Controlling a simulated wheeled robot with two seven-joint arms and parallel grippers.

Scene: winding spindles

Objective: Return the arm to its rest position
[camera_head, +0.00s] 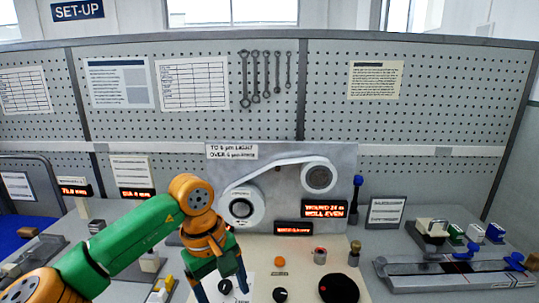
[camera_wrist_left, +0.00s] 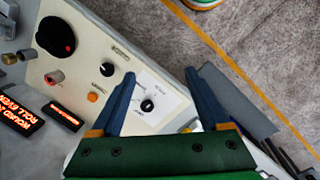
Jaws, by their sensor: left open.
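My left arm (camera_head: 135,228), green and orange, reaches in from the left in the head view. Its gripper (camera_head: 222,287) points down over the front of the winding machine's control panel (camera_head: 258,250). The gripper is open, with its two blue fingers apart and nothing between them. In the left wrist view the open fingers (camera_wrist_left: 160,76) stand on either side of a white plate with a small black knob (camera_wrist_left: 147,105). I cannot tell whether a finger touches the panel. My right gripper is not in view.
A white strip runs between a lower roll (camera_head: 243,207) and an upper roll (camera_head: 319,177). The panel carries a large black knob (camera_head: 338,288) and an orange button (camera_head: 280,261). A grey fixture (camera_head: 455,272) stands at right. A pegboard (camera_head: 330,125) closes the back.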

